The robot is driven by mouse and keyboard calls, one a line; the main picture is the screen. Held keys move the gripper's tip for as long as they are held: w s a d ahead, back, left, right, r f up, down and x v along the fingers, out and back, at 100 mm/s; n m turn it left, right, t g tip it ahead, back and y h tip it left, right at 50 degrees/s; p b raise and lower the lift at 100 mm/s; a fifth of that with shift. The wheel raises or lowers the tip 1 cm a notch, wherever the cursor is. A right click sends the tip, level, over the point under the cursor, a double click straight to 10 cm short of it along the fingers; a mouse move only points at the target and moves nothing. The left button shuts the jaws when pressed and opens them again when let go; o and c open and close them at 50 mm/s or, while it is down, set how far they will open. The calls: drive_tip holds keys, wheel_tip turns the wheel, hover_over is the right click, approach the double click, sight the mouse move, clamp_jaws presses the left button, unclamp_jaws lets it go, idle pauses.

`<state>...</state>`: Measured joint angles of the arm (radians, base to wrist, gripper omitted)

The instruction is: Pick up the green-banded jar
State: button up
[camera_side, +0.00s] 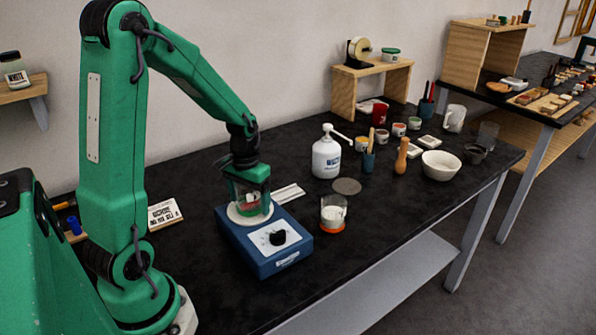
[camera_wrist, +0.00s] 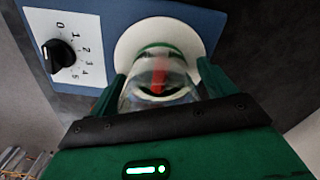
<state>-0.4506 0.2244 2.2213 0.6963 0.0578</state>
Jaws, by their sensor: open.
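The green-banded jar (camera_wrist: 158,84) is clear glass with a green ring near its base and something red inside. It stands upright on the round white plate (camera_wrist: 126,48) of the blue stirrer (camera_side: 264,247). In the side view the jar (camera_side: 253,202) is partly hidden by my gripper. My gripper (camera_side: 250,199) points down over it. In the wrist view my open gripper (camera_wrist: 160,80) has one finger on each side of the jar. I cannot tell whether the fingers touch the glass.
A clear jar with an orange band (camera_side: 333,213) stands right of the stirrer. Behind are a white pump bottle (camera_side: 327,157), a grey disc (camera_side: 347,186) and white strips (camera_side: 288,192). A white bowl (camera_side: 440,165) stands farther right. The black bench front right is clear.

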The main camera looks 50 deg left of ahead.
drive_tip(key=c, duration=1.2)
drive_tip(key=shift+r, duration=0.1)
drive_tip(key=shift+r, duration=1.95)
drive_tip(key=s+d+r, duration=0.1)
drive_tip(key=d+r, duration=0.6)
drive_tip(key=d, duration=0.4)
drive_tip(key=shift+d, duration=0.3)
